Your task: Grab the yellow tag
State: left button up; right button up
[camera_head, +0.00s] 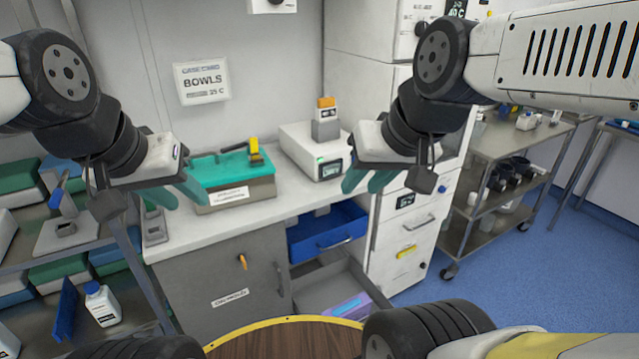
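A small yellow tag (407,252) is on the front of a lower drawer of the white cabinet at the right of the counter. My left gripper (182,193) has teal fingers that look apart and empty, in front of the green-lidded box. My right gripper (367,180) also has teal fingers that look apart, in front of the white cabinet's left edge. It is above and left of the yellow tag, not touching it. A yellow-handled piece (255,150) stands on the green-lidded box (235,189), and an orange tag (242,261) is on the grey cupboard door.
A blue drawer (328,232) and a grey drawer (325,289) below it are pulled out beneath the counter. A white device (312,148) stands on the counter. A metal cart (505,185) is at right. A round wooden top (285,340) is in front. Blue floor is open at right.

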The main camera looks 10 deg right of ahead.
aim_at(254, 153)
jog(key=j+z, duration=0.15)
jog(key=z, duration=0.3)
jog(key=k+j+z, duration=0.15)
jog(key=z, duration=0.25)
jog(key=k+j+z, duration=0.1)
jog(key=z, duration=0.35)
